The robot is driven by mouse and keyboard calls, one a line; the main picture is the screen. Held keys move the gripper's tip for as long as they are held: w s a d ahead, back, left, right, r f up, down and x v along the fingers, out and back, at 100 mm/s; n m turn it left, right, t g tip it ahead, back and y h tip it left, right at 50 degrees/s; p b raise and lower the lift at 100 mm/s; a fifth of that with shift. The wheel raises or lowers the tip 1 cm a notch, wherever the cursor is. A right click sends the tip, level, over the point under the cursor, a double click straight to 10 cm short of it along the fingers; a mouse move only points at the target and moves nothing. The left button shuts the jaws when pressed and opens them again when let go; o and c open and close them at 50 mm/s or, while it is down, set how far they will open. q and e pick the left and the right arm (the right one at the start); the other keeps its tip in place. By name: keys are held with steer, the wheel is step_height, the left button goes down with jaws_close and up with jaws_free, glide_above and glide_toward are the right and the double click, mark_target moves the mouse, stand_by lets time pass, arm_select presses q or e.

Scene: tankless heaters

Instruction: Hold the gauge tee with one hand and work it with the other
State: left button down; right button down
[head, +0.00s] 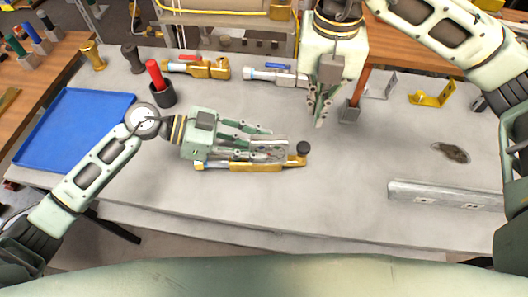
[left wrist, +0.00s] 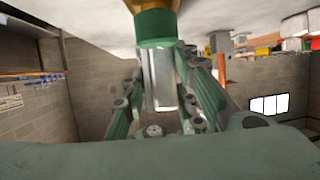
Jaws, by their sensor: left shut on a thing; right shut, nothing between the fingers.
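The gauge tee (head: 255,167) is a brass body with a silver-grey part and a round black end. It is at the middle of the table, in the fingers of my left gripper (head: 268,141), which is shut on it. The fingers and palm hide part of it.
A red-handled brass valve (head: 210,68) and a blue-handled silver valve (head: 280,77) lie at the back. A yellow bracket (head: 431,96) and grey rail (head: 445,195) are right. The table between tee and rail is clear.

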mark_target(306, 146)
steer(key=shift+r, duration=0.1)
step_height(306, 146, up, 2)
steer(key=shift+r, duration=0.1)
stand_by(0.3)
step_height(306, 146, down, 14)
steer(key=shift+f, duration=0.1)
stand_by(0.5)
